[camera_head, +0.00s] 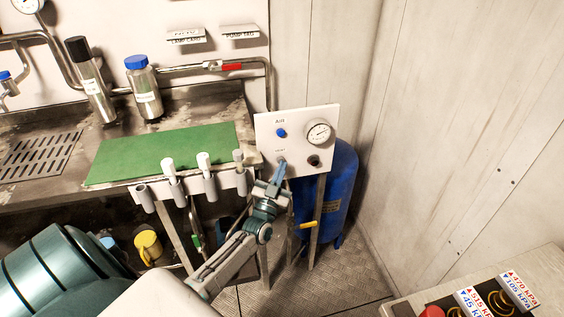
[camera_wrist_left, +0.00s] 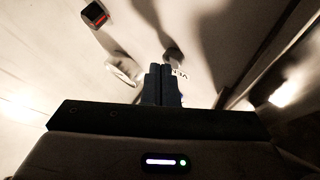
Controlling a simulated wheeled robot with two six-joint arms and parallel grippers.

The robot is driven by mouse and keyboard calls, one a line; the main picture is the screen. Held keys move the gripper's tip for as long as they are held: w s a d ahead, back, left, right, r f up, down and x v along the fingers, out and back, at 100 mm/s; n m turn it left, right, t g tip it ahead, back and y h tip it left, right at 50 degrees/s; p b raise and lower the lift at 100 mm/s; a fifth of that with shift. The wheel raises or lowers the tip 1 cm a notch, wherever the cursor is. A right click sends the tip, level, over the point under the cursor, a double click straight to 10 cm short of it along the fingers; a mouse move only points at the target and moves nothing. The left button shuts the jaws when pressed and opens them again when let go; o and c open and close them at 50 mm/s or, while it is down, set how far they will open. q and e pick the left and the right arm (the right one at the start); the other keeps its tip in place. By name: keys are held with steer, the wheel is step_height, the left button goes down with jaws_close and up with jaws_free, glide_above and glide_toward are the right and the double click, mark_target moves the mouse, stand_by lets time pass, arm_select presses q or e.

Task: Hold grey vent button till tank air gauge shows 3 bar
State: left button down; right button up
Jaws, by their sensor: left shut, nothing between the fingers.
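A white panel (camera_head: 298,118) stands at the right end of the bench, in front of a blue tank (camera_head: 341,185). The panel bears a round air gauge (camera_head: 319,132) with a white dial; its reading is too small to make out. A blue button (camera_head: 281,133) sits under the AIR label. My left gripper (camera_head: 281,170) is shut and empty, its tips at the VENT label low on the panel. In the left wrist view the shut fingers (camera_wrist_left: 163,85) point at the panel beside the label.
A dark knob (camera_head: 314,161) is on the panel right of my gripper. A green mat (camera_head: 165,152) lies on the bench, with a rack of white-handled tools (camera_head: 203,163) along its front edge. Two bottles stand behind. A console (camera_head: 480,295) is at the lower right.

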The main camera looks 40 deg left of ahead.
steer(key=shift+w+r, duration=0.1)
steer(key=shift+w, duration=0.2)
steer(key=shift+s, duration=0.2)
stand_by(0.3)
steer(key=shift+s, duration=0.45)
steer(key=shift+w, duration=0.15)
steer(key=shift+w+a, duration=0.1)
steer(key=shift+w, duration=0.6)
steer(key=shift+s, duration=0.1)
steer(key=shift+s, duration=0.8)
